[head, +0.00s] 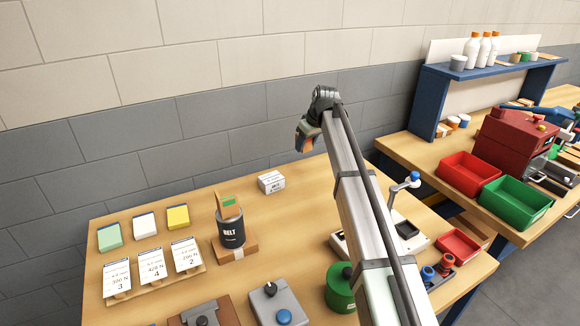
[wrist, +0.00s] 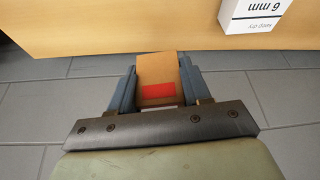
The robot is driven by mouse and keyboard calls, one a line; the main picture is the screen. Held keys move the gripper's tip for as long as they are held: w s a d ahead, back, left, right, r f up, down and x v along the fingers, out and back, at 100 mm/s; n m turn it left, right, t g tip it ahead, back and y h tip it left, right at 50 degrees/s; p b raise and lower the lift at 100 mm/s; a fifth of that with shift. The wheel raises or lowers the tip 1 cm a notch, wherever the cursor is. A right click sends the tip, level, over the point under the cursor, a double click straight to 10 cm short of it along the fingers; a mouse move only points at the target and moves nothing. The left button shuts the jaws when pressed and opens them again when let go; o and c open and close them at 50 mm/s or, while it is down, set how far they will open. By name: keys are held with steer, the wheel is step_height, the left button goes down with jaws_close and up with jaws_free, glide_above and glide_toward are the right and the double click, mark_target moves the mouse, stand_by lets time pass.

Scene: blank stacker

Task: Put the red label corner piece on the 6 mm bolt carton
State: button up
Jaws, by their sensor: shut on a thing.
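My gripper (wrist: 157,82) is shut on a brown cardboard corner piece (wrist: 156,66) with a red label (wrist: 158,91). The piece sits between the two fingers in the wrist view. In the head view my gripper (head: 303,140) is raised near the grey wall, past the back of the bench, with a bit of the piece showing orange-brown. The white 6 mm bolt carton (head: 271,182) stands on the bench near its back edge, below and left of my gripper. In the wrist view the carton (wrist: 252,12) is partly cut off at the top right, apart from the piece.
A dark BELT tin (head: 231,230) holding a card with a green label stands on a brown box (head: 236,250), left of the carton. Numbered cards (head: 152,266) and coloured pads (head: 178,217) lie further left. Bare bench surrounds the carton. A green cylinder (head: 340,290) stands in front.

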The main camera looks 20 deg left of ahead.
steer(key=s+a+r+n, duration=0.1)
steer(key=s+a+r, duration=0.2)
steer(key=s+a, duration=0.5)
steer(key=r+m, duration=0.1)
steer(key=m, duration=0.2)
glide_above(271, 177)
steer(key=s+d, duration=0.1)
steer(key=shift+t, duration=0.4)
steer(key=shift+f, duration=4.65)
steer(key=shift+s+f, duration=0.1)
steer(key=shift+f, duration=0.05)
steer(key=o, duration=1)
steer(key=v, duration=1.2)
steer(key=shift+a+r, duration=0.2)
